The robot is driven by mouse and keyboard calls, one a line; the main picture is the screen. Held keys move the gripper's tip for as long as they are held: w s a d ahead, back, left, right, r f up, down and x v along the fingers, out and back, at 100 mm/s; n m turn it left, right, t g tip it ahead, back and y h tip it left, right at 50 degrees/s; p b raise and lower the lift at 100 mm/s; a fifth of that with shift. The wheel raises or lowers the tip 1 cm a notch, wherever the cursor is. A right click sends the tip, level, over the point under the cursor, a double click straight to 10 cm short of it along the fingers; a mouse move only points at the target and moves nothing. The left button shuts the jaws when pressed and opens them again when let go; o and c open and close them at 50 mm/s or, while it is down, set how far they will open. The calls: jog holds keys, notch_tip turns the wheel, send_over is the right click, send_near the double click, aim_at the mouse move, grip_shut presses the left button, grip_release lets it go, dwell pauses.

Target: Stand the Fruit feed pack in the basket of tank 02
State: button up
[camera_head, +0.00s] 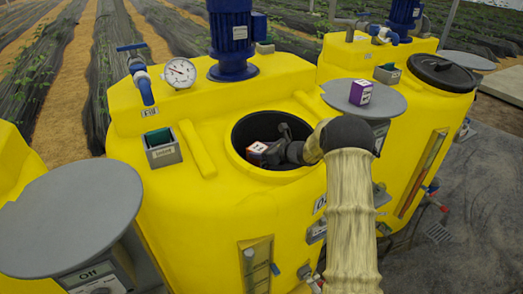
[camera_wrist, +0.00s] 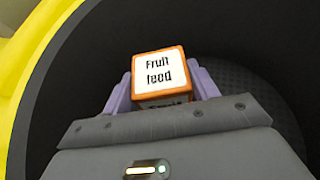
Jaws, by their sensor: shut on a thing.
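The Fruit feed pack (camera_head: 257,149) is a small white and orange box; its label reads "Fruit feed" in the wrist view (camera_wrist: 165,71). My gripper (camera_head: 266,152) is shut on it, with a lilac finger on either side in the wrist view (camera_wrist: 160,88). The pack is at the round open mouth (camera_head: 270,122) of the middle yellow tank (camera_head: 190,215). Dark walls and a dark, finely patterned floor (camera_wrist: 245,85) show behind it in the wrist view. I cannot tell the basket's rim or how far the pack is above the floor. The tank's number is mostly hidden by my arm.
A blue motor (camera_head: 232,40), a gauge (camera_head: 180,73) and a blue-handled valve (camera_head: 142,80) stand behind the opening. A purple box (camera_head: 361,92) sits on a grey round plate (camera_head: 385,103) at right. A black lid (camera_head: 443,72) covers the right tank's opening. Another grey plate (camera_head: 65,220) is at left.

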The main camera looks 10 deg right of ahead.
jog(key=o, duration=1.2)
jog(key=shift+s+d, duration=0.1)
jog(key=shift+b+v, duration=1.8)
jog(key=shift+v, duration=1.85)
